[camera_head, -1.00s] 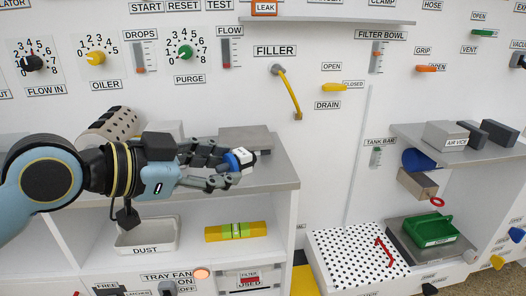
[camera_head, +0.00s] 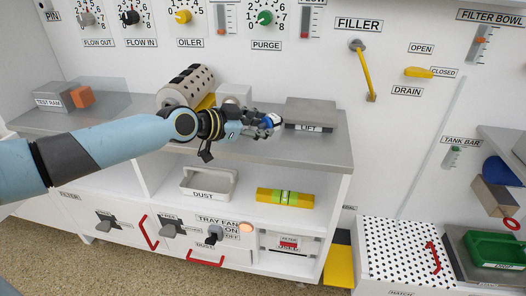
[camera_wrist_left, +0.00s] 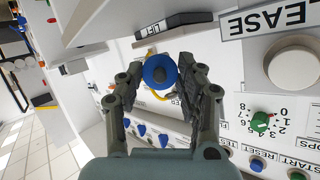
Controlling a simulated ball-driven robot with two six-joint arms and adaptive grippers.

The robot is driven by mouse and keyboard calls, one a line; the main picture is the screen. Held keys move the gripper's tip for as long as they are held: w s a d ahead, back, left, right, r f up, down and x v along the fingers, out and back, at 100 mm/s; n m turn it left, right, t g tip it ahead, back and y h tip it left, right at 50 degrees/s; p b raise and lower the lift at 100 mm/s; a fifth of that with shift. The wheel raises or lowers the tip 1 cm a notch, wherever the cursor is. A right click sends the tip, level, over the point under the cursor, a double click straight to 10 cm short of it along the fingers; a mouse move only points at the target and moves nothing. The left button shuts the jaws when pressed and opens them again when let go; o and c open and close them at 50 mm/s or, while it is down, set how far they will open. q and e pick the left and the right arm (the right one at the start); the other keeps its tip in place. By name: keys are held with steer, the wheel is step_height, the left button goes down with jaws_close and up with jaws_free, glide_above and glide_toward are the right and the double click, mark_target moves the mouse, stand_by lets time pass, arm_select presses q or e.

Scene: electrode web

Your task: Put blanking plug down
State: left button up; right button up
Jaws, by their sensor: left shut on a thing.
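The blanking plug (camera_head: 271,120), blue with a white part, is between the fingers of my left gripper (camera_head: 266,124). The gripper is shut on it and holds it over the grey worktop (camera_head: 330,151), just left of a grey block. In the left wrist view the plug's round blue face (camera_wrist_left: 158,70) shows between the two fingertips. From these views I cannot tell how high the plug is above the worktop. My right gripper is not in view.
The grey block labelled LIFT (camera_head: 318,112) stands right of the plug. A perforated cylinder (camera_head: 186,87) and a pale block (camera_head: 234,95) stand behind my arm. Below are a DUST tray (camera_head: 208,193) and a yellow level (camera_head: 285,198). The worktop's front strip is clear.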

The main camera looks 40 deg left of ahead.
mark_target(260, 146)
arm_select(q)
steer(key=shift+w+a+f+b, duration=0.35)
steer(key=shift+w+a+f, duration=0.25)
steer(key=shift+w, duration=0.15)
steer(key=shift+f+b, duration=1)
steer(key=shift+f, duration=0.85)
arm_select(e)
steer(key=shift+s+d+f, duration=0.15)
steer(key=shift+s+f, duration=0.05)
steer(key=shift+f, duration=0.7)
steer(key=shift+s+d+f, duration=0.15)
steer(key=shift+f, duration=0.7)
arm_select(q)
steer(key=shift+f, duration=0.1)
steer(key=o, duration=0.7)
steer(key=shift+f, duration=0.1)
steer(key=shift+o, duration=0.7)
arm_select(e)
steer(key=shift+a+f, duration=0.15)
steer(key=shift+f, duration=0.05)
